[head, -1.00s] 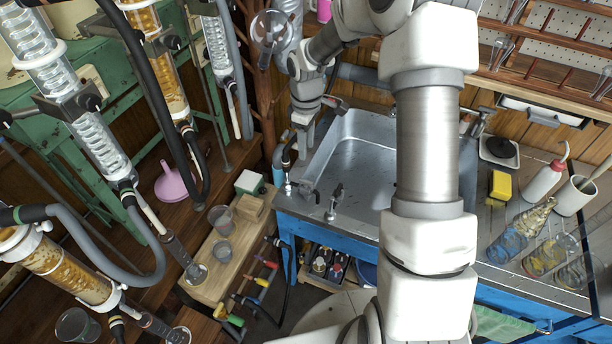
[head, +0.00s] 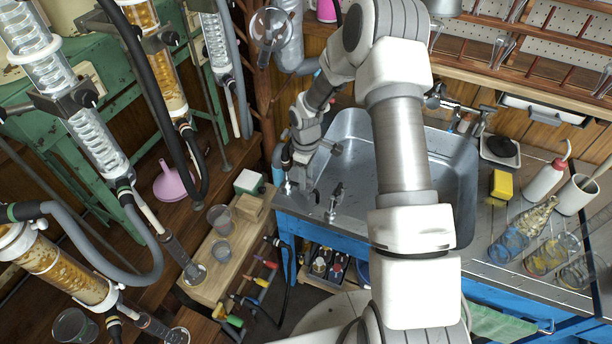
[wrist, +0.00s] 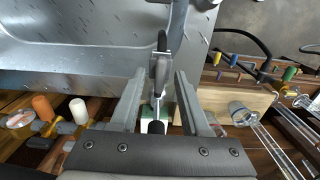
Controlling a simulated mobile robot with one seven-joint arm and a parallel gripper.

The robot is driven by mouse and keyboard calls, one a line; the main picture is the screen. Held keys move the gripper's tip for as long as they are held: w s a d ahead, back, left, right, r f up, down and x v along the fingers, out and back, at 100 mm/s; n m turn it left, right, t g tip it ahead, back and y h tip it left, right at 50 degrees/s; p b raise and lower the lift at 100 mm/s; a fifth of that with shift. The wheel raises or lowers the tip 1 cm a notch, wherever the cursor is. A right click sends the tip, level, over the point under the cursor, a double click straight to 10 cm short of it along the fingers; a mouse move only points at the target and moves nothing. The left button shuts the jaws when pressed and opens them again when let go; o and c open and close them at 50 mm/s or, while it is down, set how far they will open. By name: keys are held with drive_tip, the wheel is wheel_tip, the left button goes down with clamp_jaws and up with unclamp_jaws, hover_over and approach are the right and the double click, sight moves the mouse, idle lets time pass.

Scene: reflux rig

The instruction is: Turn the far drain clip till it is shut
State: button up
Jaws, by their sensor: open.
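Two small metal fittings stand on the sink's left ledge. The farther one (head: 288,187) has a black hose end above it and looks like the far drain clip. The nearer one (head: 334,202) stands to its right. My gripper (head: 305,184) points down over the ledge, beside the far fitting and partly covering it. In the wrist view my gripper (wrist: 158,84) is open, with its fingers either side of a grey lever-like part (wrist: 160,68) with a black upper piece. I see gaps at both fingers, so it is not gripped. How far the clip is turned cannot be told.
The steel sink basin (head: 430,150) is right of the gripper. Glass condensers (head: 45,60) and hoses crowd the left. A wooden block (head: 205,285) with cups stands below left. A yellow sponge (head: 501,186) and a wash bottle (head: 545,180) are at the right.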

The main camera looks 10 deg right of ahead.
clamp_jaws()
drive_tip(key=shift+m+b, duration=0.3)
drive_tip(key=shift+m, duration=0.2)
drive_tip(key=m+b, duration=0.2)
drive_tip(key=m, duration=0.1)
drive_tip(key=shift+f+m, duration=0.1)
drive_tip(key=shift+m, duration=0.3)
drive_tip(key=m+b, duration=0.1)
drive_tip(key=m, duration=0.3)
drive_tip(key=shift+m+b, duration=0.3)
drive_tip(key=shift+b, duration=0.05)
drive_tip(key=m+b, duration=0.1)
drive_tip(key=m, duration=0.3)
drive_tip(key=shift+m, duration=2.5)
unclamp_jaws()
